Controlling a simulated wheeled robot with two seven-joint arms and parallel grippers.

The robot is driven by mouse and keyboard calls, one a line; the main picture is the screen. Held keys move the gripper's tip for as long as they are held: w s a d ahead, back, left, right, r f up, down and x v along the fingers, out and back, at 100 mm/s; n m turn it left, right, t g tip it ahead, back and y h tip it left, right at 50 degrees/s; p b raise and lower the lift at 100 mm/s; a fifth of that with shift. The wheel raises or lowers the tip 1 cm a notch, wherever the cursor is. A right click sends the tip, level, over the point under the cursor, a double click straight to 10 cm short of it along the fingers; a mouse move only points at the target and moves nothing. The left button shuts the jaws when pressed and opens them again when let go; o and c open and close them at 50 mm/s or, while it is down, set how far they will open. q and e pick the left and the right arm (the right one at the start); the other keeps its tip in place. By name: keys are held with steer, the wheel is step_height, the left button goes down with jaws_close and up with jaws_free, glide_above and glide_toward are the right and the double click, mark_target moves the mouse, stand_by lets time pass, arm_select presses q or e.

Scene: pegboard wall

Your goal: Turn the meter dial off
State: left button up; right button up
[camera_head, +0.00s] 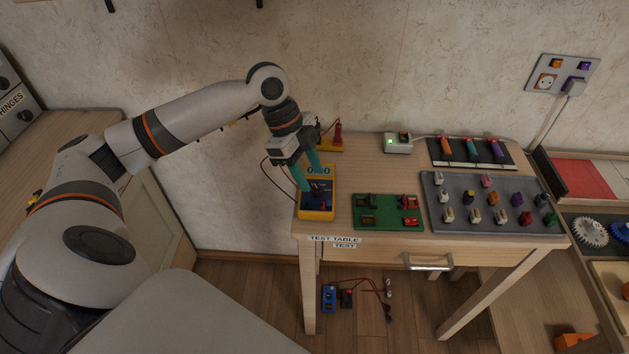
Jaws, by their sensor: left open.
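The yellow meter (317,205) lies at the left end of the test table (350,235), with a dark blue face. Its display (318,170) shows digits that look like zeros. Its dial (319,188) is on the face just below the display and is partly hidden by my gripper. My left gripper (308,187) points down over the meter, its teal fingers apart around the dial area. I cannot tell whether the fingers touch the dial. My right gripper is not in view.
A green board (388,222) lies right of the meter. A grey panel with several coloured knobs (460,215) fills the table's right side. A small white box (397,148) and a dark rack of coloured tools (470,164) stand at the back. A blue device (329,298) with leads lies below.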

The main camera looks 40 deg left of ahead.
mark_target(316, 189)
arm_select(q)
steer(key=shift+x, duration=1.55)
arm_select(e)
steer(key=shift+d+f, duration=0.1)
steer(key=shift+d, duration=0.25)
arm_select(q)
steer(key=shift+c, duration=0.3)
